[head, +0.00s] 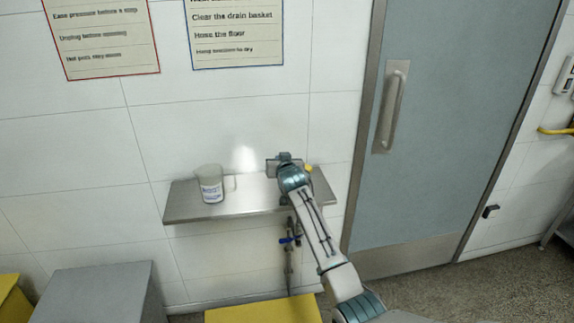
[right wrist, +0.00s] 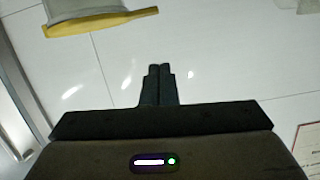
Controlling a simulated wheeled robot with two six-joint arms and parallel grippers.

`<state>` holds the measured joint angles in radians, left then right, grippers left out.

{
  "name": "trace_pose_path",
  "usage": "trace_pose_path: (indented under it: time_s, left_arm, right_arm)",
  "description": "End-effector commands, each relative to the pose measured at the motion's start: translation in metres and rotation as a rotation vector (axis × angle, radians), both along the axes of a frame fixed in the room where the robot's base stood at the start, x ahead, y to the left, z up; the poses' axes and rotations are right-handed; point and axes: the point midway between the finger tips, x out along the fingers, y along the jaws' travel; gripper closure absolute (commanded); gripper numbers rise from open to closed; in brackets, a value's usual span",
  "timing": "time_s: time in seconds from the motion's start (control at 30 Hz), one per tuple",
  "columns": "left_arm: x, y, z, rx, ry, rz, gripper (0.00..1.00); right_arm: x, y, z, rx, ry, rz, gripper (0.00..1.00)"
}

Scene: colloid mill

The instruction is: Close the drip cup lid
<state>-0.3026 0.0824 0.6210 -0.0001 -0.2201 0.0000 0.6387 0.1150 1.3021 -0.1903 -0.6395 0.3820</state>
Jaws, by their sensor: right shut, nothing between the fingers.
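A grey vessel with a yellow rim or flap (right wrist: 100,20) shows at the top left of the right wrist view, cut off by the frame edge. I cannot tell if this is the drip cup or how its lid stands. In the head view a small yellow piece (head: 308,168) shows beside my right gripper (head: 283,163), mostly hidden by my arm. The right gripper is over the back of the steel shelf, near the wall. In the right wrist view its fingers (right wrist: 158,72) are together and empty, apart from the vessel. My left gripper is out of view.
A white jug (head: 210,184) stands on the left part of the steel shelf (head: 240,206). A blue-handled fitting (head: 289,240) hangs below the shelf. A grey door (head: 440,120) is to the right. Yellow (head: 265,310) and grey (head: 100,293) blocks stand below.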

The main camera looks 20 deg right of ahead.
Motion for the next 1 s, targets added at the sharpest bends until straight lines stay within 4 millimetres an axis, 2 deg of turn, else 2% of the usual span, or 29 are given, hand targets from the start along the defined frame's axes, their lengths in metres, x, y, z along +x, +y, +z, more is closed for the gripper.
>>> trace_pose_path:
  time_s: [0.1, 0.4, 0.6, 0.77, 0.87, 0.97, 1.0]
  left_arm:
    - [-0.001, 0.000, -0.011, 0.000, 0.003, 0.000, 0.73]
    - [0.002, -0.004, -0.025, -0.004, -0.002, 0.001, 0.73]
    - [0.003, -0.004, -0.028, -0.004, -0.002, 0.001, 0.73]
    - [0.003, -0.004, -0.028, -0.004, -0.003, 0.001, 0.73]
    - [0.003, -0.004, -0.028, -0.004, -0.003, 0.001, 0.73]
    - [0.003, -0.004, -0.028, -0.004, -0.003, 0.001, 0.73]
    - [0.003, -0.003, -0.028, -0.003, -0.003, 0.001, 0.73]
  right_arm:
    - [-0.020, 0.005, 0.000, 0.000, -0.002, 0.001, 1.00]
    - [-0.062, 0.015, 0.012, 0.001, -0.002, 0.001, 1.00]
    - [-0.076, 0.018, 0.017, 0.000, -0.001, 0.001, 1.00]
    - [-0.078, 0.019, 0.016, 0.000, 0.002, 0.000, 1.00]
    - [-0.078, 0.019, -0.001, -0.004, 0.026, 0.005, 1.00]
    - [-0.080, 0.019, -0.048, -0.010, 0.088, 0.015, 1.00]
    - [-0.083, 0.019, -0.074, -0.014, 0.122, 0.021, 1.00]
